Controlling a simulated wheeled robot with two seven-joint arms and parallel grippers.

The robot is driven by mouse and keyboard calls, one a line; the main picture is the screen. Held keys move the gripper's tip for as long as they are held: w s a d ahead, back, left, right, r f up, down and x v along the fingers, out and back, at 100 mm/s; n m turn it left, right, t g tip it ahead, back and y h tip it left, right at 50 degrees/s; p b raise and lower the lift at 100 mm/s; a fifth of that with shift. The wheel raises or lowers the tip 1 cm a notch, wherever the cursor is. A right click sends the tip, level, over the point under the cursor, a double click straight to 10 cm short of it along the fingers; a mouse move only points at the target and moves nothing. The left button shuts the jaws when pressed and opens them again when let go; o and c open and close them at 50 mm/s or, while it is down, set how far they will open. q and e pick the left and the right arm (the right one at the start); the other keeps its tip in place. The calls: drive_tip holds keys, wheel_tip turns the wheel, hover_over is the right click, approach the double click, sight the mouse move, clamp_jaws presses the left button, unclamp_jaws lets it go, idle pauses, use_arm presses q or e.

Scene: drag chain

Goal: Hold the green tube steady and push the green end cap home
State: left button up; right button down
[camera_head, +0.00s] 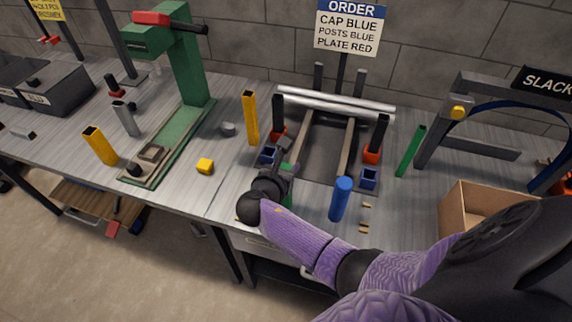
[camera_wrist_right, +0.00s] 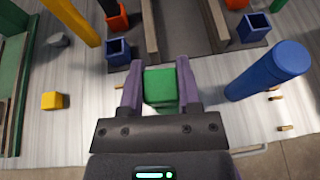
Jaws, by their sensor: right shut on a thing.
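My right gripper (camera_head: 284,172) is at the front edge of the bench, shut on a green square-topped piece. In the right wrist view the piece (camera_wrist_right: 162,88) sits between the two purple fingers (camera_wrist_right: 160,85). Another slim green tube (camera_head: 410,150) stands upright to the right, apart from the gripper. My left gripper is not in view.
A blue post (camera_head: 341,200) stands close to the right of the gripper. Blue square sockets (camera_head: 369,178) and a rail fixture (camera_head: 335,107) lie behind it. A yellow cube (camera_head: 205,166) and green press (camera_head: 188,70) are left. A cardboard box (camera_head: 470,210) is right.

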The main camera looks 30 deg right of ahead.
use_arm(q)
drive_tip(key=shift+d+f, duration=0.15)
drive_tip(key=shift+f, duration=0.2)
use_arm(e)
drive_tip(key=shift+f, duration=0.45)
drive_tip(key=c, duration=0.7)
unclamp_jaws()
drive_tip(key=shift+f+b, duration=0.1)
drive_tip(key=shift+b, duration=0.2)
drive_tip(key=shift+c, duration=0.2)
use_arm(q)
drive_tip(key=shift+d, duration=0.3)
use_arm(e)
drive_tip(key=o, duration=0.5)
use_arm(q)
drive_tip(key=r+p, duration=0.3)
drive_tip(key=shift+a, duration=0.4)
use_arm(e)
drive_tip(key=v, duration=1)
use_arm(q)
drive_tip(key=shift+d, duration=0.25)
